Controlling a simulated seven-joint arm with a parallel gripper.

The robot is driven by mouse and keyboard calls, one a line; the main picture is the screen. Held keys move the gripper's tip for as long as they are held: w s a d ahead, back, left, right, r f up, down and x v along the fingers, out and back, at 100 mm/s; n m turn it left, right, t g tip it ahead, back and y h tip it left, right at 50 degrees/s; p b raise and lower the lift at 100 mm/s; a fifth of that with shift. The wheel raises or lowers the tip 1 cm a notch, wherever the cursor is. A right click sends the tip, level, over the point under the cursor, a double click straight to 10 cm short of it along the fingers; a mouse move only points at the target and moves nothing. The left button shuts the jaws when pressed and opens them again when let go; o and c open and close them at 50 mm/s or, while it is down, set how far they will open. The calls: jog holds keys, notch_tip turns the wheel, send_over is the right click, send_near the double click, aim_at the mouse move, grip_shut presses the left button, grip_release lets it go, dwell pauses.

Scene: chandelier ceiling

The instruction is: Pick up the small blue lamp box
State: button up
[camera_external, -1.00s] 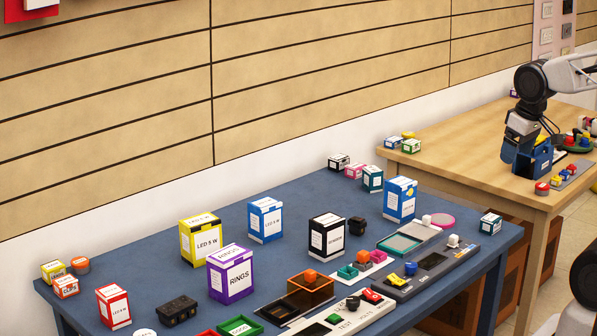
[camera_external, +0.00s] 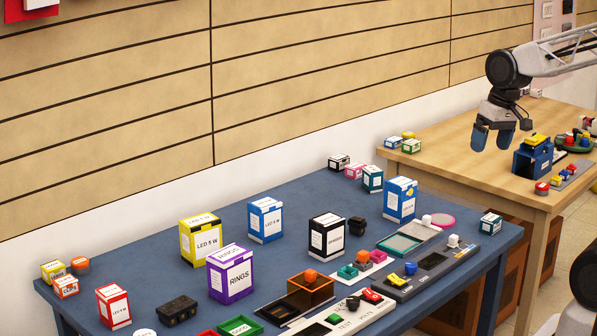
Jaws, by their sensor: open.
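A blue and white box labelled LED 5 W (camera_external: 265,221) stands upright on the blue table (camera_external: 310,195), left of the middle. A second blue and white box (camera_external: 400,200) with a yellow mark stands upright toward the table's right end. A much smaller blue and white box (camera_external: 392,143) lies at the left end of the wooden table; its label is too small to read. I cannot tell for certain which one is the lamp box. My gripper (camera_external: 492,139) points down above the wooden table, open and empty, right of all three boxes and touching none.
A blue container (camera_external: 533,158) with a yellow piece on top stands just right of my gripper. Yellow (camera_external: 200,239), purple (camera_external: 231,273) and black (camera_external: 327,236) boxes stand around the LED box. Trays line the blue table's front. The wooden table's middle is clear.

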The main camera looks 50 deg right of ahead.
jog(key=w+a+f+m+g+y, duration=0.1)
jog(key=w+a+m+y, duration=0.3)
jog(key=w, duration=1.1)
jog(key=m+y, duration=0.8)
jog(key=m, duration=0.4)
send_near(274, 199)
jog(key=x, duration=0.5)
jog(key=shift+a+f, duration=0.1)
jog(key=shift+a, duration=0.1)
jog(key=shift+x, duration=1.3)
jog(key=shift+x, duration=2.6)
